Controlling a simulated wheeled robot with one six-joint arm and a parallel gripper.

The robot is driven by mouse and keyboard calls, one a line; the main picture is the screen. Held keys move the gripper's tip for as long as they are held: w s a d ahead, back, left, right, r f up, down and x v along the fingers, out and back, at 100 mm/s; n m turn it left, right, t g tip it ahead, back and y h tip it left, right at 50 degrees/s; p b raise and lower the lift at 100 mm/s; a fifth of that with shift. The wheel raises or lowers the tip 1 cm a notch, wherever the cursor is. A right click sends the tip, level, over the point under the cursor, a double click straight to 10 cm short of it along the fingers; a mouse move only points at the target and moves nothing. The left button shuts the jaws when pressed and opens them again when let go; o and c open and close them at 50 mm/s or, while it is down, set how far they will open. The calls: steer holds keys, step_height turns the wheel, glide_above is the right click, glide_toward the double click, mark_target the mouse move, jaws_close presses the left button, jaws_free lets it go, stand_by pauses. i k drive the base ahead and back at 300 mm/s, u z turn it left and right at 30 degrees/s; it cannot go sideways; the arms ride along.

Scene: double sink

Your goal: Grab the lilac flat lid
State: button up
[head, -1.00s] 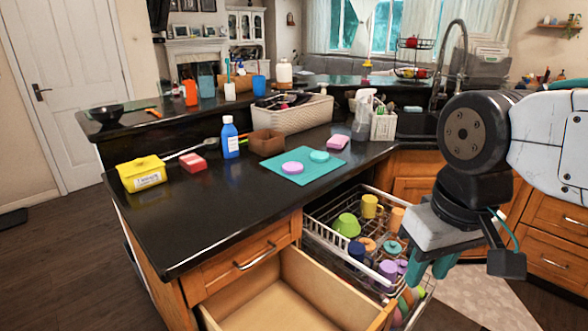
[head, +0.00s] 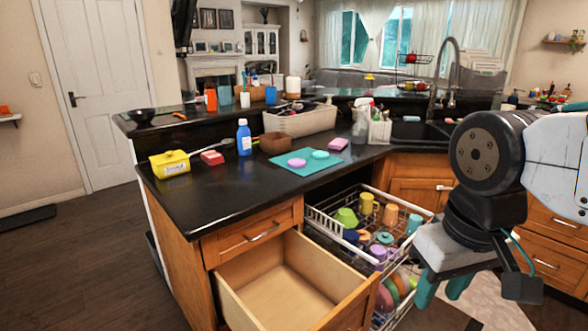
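The lilac flat lid (head: 297,162) lies on a teal mat (head: 288,172) on the black counter. A round teal lid (head: 320,155) lies beside it on the same mat, to its right. My gripper (head: 440,290) hangs at the lower right with its teal fingers pointing down. The fingers are apart and nothing shows between them. It is right of the pulled-out dish rack, well away from the lilac lid.
An open, empty drawer (head: 270,290) and a pulled-out dish rack (head: 330,230) with cups and plates stand in front of the counter.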

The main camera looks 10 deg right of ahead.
mark_target(294, 163)
steer(key=u, duration=0.25)
steer(key=i, duration=1.4)
steer(key=z, duration=0.4)
